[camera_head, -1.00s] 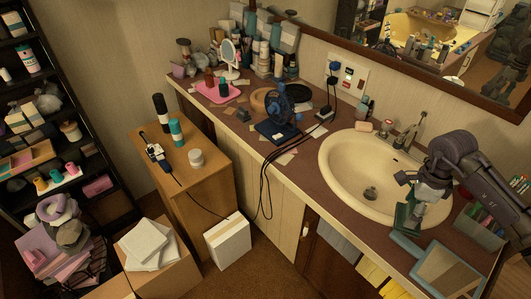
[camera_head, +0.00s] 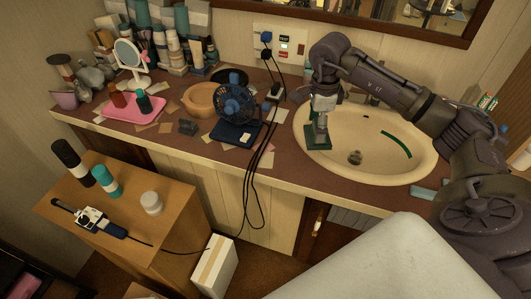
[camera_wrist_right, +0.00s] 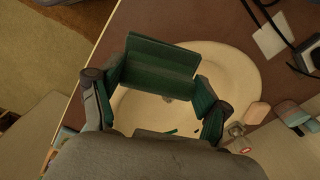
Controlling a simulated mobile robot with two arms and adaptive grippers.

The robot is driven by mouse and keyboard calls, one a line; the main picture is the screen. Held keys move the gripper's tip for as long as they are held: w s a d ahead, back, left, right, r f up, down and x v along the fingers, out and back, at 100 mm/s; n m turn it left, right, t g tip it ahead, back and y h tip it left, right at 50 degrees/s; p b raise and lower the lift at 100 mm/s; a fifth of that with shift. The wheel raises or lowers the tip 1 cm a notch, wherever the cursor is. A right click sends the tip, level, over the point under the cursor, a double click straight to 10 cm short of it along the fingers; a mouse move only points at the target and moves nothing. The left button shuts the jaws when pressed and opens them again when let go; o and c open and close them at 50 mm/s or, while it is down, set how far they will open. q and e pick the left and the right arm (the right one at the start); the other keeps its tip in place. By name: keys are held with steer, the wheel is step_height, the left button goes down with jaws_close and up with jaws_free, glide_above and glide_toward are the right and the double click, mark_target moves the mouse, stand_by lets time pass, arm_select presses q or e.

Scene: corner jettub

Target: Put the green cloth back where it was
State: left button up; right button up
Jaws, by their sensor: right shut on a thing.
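The green cloth (camera_head: 317,138) is a dark green folded piece below my right gripper (camera_head: 321,112), over the left rim of the sink. My right gripper points down and is shut on the cloth. In the right wrist view the cloth (camera_wrist_right: 158,66) spans between the fingers, with the sink beneath it. I cannot tell whether its lower edge touches the rim. A thin dark green strip (camera_head: 397,144) shows on the sink's right inner wall; I cannot tell what it is. My left gripper is not in view.
The cream sink (camera_head: 350,180) is set in a brown counter (camera_head: 272,170). Left of it stand a blue fan (camera_head: 236,105) with loose black cables, a tan bowl (camera_head: 201,100) and a pink tray (camera_head: 133,108). A mirror hangs behind. A wooden cabinet (camera_head: 165,185) stands in front.

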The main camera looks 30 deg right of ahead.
steer(key=w+a+f, duration=0.1)
steer(key=a+f, duration=0.1)
steer(key=w+a+f+p, duration=0.1)
steer(key=w+a, duration=0.1)
steer(key=a, duration=0.1)
steer(key=w+a+f+p, duration=0.1)
steer(key=a+f, duration=0.1)
steer(key=a, duration=0.1)
steer(key=shift+w+a+f, duration=0.2)
steer(key=shift+w+f, duration=0.15)
steer(key=shift+a+f+p, duration=0.1)
steer(key=shift+f+p, duration=0.25)
steer(key=shift+f, duration=0.05)
step_height(320, 180, down, 3)
steer(key=shift+f+p, duration=0.15)
steer(key=shift+p, duration=0.35)
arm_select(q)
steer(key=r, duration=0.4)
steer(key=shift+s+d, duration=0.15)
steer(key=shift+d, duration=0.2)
arm_select(e)
steer(key=shift+f, duration=0.1)
steer(key=shift+f+b, duration=0.15)
steer(key=shift+b, duration=0.15)
steer(key=o, duration=1)
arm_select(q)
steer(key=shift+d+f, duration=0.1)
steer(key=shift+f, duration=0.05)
